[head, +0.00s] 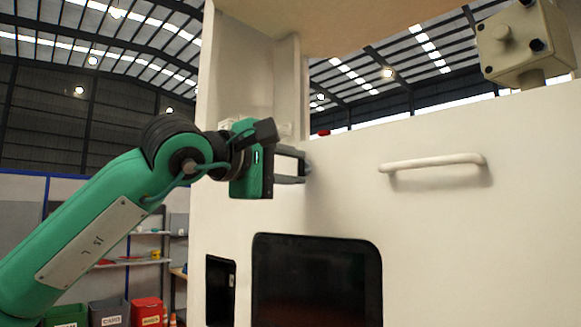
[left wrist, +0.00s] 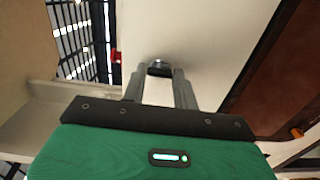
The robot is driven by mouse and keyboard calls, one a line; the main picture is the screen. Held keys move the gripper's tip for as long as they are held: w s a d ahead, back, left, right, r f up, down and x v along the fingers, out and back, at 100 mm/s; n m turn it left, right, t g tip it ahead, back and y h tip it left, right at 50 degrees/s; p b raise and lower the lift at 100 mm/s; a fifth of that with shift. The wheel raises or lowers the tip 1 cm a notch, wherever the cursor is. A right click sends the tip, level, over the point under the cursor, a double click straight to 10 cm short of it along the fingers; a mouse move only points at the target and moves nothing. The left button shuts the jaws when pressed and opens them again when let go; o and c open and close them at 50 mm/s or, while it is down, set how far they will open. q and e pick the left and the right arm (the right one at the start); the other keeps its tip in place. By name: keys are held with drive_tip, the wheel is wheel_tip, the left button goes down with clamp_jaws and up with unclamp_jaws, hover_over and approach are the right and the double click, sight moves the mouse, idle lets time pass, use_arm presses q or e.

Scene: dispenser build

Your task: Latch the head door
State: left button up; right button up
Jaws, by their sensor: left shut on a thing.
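The white head door (head: 440,220) fills the right of the head view, with a white bar handle (head: 432,162) and a dark window (head: 318,285). My left gripper (head: 303,166) is at the door's upper left, beside the upright frame post (head: 291,85). In the left wrist view, my left gripper (left wrist: 158,76) has its fingertips shut on a small dark, shiny knob (left wrist: 159,66) on the white face, which looks like the latch. The fingers hide most of it, so I cannot tell how it is turned. My right gripper is not in view.
A small red part (head: 323,132) sits at the door's top edge near the post. A beige box with knobs (head: 524,42) stands above the door at right. An overhanging panel (head: 340,20) is above. Shelves and bins (head: 146,310) are far behind at left.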

use_arm(q)
drive_tip(key=o, duration=1)
drive_tip(key=b+v, duration=0.5)
drive_tip(key=v, duration=0.9)
drive_tip(key=shift+w+d, duration=0.1)
drive_tip(key=shift+d, duration=0.05)
